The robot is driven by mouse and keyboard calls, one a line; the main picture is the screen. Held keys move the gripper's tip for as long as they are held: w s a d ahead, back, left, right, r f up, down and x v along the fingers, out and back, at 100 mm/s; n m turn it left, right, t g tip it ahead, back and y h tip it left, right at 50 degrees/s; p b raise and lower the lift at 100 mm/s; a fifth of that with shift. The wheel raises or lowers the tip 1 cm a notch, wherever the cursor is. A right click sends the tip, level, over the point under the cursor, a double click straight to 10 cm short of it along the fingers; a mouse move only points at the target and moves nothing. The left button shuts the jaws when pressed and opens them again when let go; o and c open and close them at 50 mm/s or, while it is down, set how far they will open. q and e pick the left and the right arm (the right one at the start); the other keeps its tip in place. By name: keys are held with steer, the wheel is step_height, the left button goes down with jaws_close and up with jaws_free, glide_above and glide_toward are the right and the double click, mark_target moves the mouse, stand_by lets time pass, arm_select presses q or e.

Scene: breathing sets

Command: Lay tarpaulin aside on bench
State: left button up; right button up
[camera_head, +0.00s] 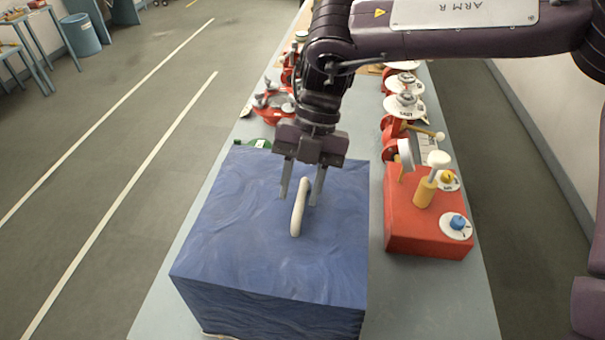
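The tarpaulin (250,235) is blue and box-shaped, and it stands on the near part of the grey bench (420,305). A pale, upright loop handle (298,210) rises from its top. My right gripper (301,200) points down over the tarpaulin, with its two fingers apart on either side of the upper end of the handle. I cannot tell whether the fingers touch the handle. What lies under the tarpaulin is hidden. My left gripper is not in view.
A red block (415,225) with a yellow post and round dials stands right of the tarpaulin. Red and white fittings (400,105) line the bench behind it. A red part (272,103) and a green object (254,143) lie behind the tarpaulin.

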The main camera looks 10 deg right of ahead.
steer(key=shift+w+d+r, duration=0.15)
steer(key=shift+r, duration=0.15)
steer(key=b+v, duration=0.1)
steer(key=v, duration=0.3)
steer(key=shift+w+r+b, duration=0.15)
steer(key=shift+r+b, duration=0.15)
steer(key=shift+r, duration=0.1)
steer(key=v, duration=0.6)
steer(key=shift+r+p, duration=0.2)
steer(key=shift+p, duration=0.15)
